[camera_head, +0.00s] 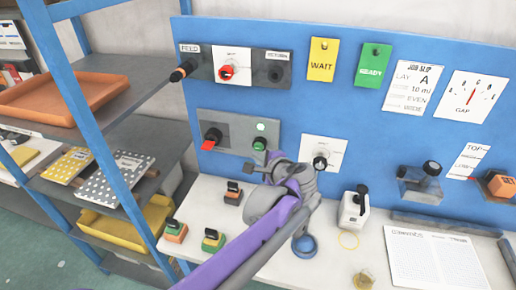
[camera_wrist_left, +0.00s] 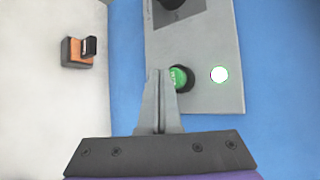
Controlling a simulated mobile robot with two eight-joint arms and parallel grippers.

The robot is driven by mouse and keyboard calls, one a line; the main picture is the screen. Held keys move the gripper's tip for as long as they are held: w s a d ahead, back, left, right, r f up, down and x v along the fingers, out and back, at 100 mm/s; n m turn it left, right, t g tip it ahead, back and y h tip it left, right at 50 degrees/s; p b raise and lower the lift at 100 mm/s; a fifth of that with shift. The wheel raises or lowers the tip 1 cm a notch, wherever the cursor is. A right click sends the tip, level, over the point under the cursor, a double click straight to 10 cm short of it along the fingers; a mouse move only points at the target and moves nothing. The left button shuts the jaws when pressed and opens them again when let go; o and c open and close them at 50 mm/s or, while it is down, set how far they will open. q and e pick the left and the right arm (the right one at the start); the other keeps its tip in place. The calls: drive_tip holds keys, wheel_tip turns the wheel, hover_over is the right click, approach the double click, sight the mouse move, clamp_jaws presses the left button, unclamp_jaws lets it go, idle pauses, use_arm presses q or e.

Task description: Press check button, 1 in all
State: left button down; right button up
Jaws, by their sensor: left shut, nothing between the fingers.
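The green check button (camera_head: 259,144) is on a grey panel (camera_head: 230,128) on the blue board, below a small round lamp (camera_head: 261,126). In the left wrist view the button (camera_wrist_left: 180,77) is partly hidden behind my fingertips, and the lamp (camera_wrist_left: 219,74) glows white with a green rim. My left gripper (camera_head: 268,158) is shut and empty, its tips right at the button. The left wrist view also shows the closed fingers (camera_wrist_left: 160,72) overlapping the button's edge; I cannot tell whether they touch it. My right gripper is not in view.
A red switch (camera_head: 212,138) sits left of the button on the same panel. A white card with a black knob (camera_head: 321,160) is to the right. Small stamp-like blocks (camera_head: 233,193) stand on the white table below. A blue shelf rack (camera_head: 90,120) stands at the left.

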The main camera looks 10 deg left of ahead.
use_arm(q)
drive_tip(key=s, duration=0.5)
drive_tip(key=shift+a, duration=0.1)
idle(0.3)
idle(0.6)
drive_tip(key=s+a+f+n+g+h, duration=0.1)
drive_tip(key=s+a+f+n, duration=0.1)
drive_tip(key=s, duration=0.3)
drive_tip(key=s+a+f+n+g+h, duration=0.1)
drive_tip(key=s+a+f+n, duration=0.1)
drive_tip(key=s+f+n, duration=0.1)
drive_tip(key=s+a+f+n+g+h, duration=0.1)
drive_tip(key=s+a+f+n+g, duration=0.1)
drive_tip(key=s+f, duration=0.2)
drive_tip(key=shift+s+a+n+h+p, duration=0.15)
drive_tip(key=shift+s+a+h+p, duration=0.05)
drive_tip(key=shift+s, duration=0.55)
drive_tip(key=shift+s+a+n+h+p, duration=0.15)
drive_tip(key=shift+s+a+h+p, duration=0.05)
drive_tip(key=shift+s, duration=0.5)
drive_tip(key=s+d+f+n+h, duration=0.2)
drive_tip(key=s+f+n+h, duration=0.2)
drive_tip(key=s, duration=0.6)
wheel_tip(320, 180, down, 2)
drive_tip(key=n, duration=0.2)
drive_tip(key=shift+d+n+g, duration=0.3)
drive_tip(key=shift+d+g, duration=0.1)
